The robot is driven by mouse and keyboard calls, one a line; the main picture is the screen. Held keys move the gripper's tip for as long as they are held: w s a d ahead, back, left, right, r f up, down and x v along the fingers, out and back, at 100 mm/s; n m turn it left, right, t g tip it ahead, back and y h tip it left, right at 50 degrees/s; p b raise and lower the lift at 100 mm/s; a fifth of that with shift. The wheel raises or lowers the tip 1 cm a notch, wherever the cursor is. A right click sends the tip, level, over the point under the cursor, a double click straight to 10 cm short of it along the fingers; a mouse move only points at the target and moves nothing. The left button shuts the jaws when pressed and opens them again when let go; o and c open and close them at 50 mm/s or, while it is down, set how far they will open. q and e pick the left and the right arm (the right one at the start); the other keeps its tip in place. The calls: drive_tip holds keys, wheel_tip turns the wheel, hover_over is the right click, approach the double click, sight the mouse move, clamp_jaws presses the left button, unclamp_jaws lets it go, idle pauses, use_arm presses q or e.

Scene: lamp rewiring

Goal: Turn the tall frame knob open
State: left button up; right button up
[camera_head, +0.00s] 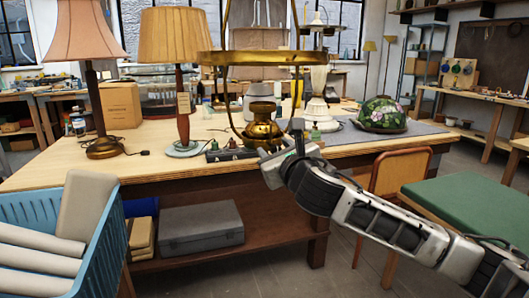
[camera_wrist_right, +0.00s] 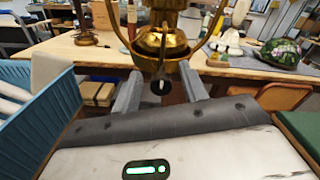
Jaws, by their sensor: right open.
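The tall brass frame (camera_head: 258,57) hangs or stands over the workbench, with a broad ring and a brass burner (camera_head: 262,127) low inside it. In the right wrist view the burner (camera_wrist_right: 162,42) is close ahead, and a small dark round knob (camera_wrist_right: 161,87) faces me below it. My right gripper (camera_wrist_right: 160,92) is open, its two grey fingers on either side of the knob. I cannot tell whether either finger touches it. In the head view my right gripper (camera_head: 277,150) is at the bench's front edge, just below the burner, and it hides the knob. My left gripper is not in view.
Two shaded lamps (camera_head: 175,36) stand on the left of the wooden bench (camera_head: 60,170). A floral glass shade (camera_head: 382,114) lies to the right. A blue crate (camera_head: 105,235) with pale rolls is at lower left. A chair (camera_head: 400,172) and green-topped table (camera_head: 480,195) are at right.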

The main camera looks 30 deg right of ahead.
drive_tip(key=shift+w+d, duration=0.1)
drive_tip(key=shift+w, duration=0.15)
clamp_jaws()
